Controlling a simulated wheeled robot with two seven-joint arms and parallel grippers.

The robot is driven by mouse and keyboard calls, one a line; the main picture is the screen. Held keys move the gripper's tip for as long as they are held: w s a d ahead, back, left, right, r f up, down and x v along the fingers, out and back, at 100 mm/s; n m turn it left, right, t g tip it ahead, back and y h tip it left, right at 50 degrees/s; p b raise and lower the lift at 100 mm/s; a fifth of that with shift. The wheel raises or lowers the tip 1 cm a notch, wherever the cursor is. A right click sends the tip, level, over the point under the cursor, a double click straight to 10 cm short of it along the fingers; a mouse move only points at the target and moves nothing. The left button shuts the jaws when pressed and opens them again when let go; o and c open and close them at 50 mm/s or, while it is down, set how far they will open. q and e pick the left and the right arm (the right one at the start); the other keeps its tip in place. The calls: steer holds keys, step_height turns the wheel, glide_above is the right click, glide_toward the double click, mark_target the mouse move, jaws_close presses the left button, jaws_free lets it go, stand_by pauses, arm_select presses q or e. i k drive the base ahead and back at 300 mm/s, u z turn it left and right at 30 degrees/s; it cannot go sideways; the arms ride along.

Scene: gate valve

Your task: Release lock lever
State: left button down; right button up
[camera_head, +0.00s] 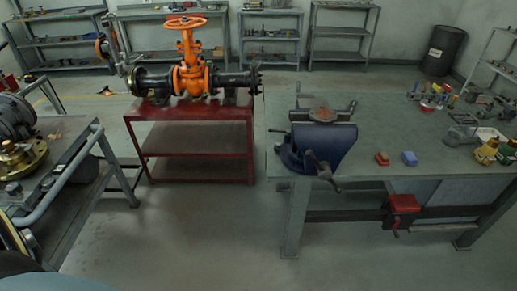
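An orange gate valve (190,75) with a handwheel (187,22) on top stands upright in a black horizontal pipe (234,80). The pipe rests on a red table (190,139) left of the picture's centre. A smaller orange wheel (101,47) sits on a thin upright pipe at the left end. I cannot make out a lock lever on the valve at this size. Neither of my grippers is in view.
A grey workbench (275,155) on the right carries a blue vise (318,148) and small tools. A cart (88,146) with machine parts stands at the left. Shelves (270,47) and a black barrel (443,50) line the back. The floor before the red table is clear.

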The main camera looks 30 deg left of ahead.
mark_target(289, 131)
steer(key=k, duration=0.85)
steer(key=u, duration=0.6)
steer(key=i, duration=0.6)
steer(key=u, duration=0.75)
steer(key=i, duration=0.9)
steer(key=z, duration=0.85)
steer(key=i, duration=0.5)
steer(key=z, duration=0.6)
